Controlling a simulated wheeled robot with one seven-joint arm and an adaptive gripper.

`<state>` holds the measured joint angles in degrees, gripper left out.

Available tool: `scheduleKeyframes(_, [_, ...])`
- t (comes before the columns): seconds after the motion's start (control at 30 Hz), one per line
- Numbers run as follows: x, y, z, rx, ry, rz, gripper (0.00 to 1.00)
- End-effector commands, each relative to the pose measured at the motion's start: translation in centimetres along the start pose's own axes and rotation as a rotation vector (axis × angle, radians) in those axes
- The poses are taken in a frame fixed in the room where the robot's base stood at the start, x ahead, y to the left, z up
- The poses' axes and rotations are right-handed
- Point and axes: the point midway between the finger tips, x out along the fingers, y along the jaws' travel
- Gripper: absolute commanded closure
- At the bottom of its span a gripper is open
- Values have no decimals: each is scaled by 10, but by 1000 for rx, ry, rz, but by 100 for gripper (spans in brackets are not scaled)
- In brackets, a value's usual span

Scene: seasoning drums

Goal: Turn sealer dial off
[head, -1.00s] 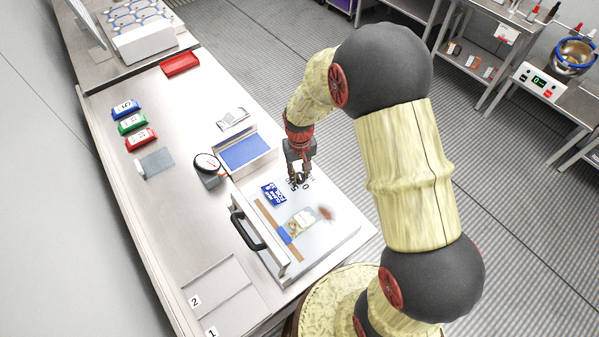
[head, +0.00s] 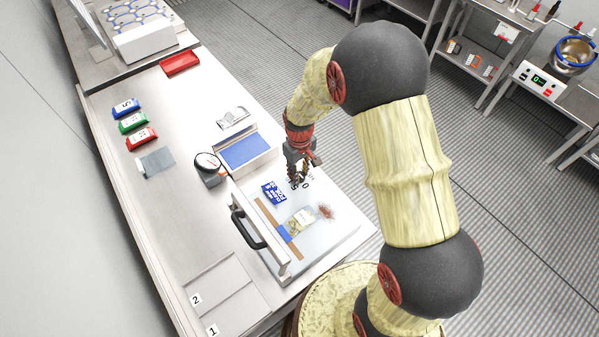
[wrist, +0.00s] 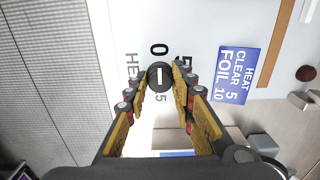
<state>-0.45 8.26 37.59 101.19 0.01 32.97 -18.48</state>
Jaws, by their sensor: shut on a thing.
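The sealer dial (wrist: 160,77) is a round black knob with a white line, on the pale top of the sealer (head: 335,238). In the wrist view the line runs up and down the picture, its upper end towards the printed 0 (wrist: 159,49). The word HEAT is printed to the left, partly covered by a finger. My gripper (wrist: 160,82) is shut on the dial, with one fingertip on each side of it. In the head view my gripper (head: 297,182) points down at the sealer's far corner, and the dial is mostly hidden there.
A blue HEAT CLEAR FOIL label (head: 273,194) is close to the dial. The sealer's black handle (head: 248,230) stands at its left. A pouch (head: 299,220) lies on the sealer top beside a reddish patch (head: 325,212). A blue-topped box (head: 244,151) stands just behind.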

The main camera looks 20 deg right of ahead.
Motion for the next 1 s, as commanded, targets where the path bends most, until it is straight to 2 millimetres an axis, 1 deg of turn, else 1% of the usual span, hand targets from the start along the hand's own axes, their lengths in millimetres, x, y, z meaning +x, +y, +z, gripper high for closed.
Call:
scheduleKeyframes(0.13, [0, 0, -1, -1, 2, 1, 100])
scheduleKeyframes(0.17, [0, 0, -1, -1, 2, 1, 75])
scheduleKeyframes(0.47, [0, 0, 0, 1, 1, 0, 58])
scheduleKeyframes(0.8, [-2, 0, 0, 1, 1, 0, 57])
scheduleKeyframes(0.87, [-6, 0, -1, 1, 2, 1, 57])
scheduleKeyframes(0.97, [-18, 0, -1, 1, 4, 1, 57])
scheduleKeyframes(1.0, [-25, 0, -2, 1, 4, 2, 57])
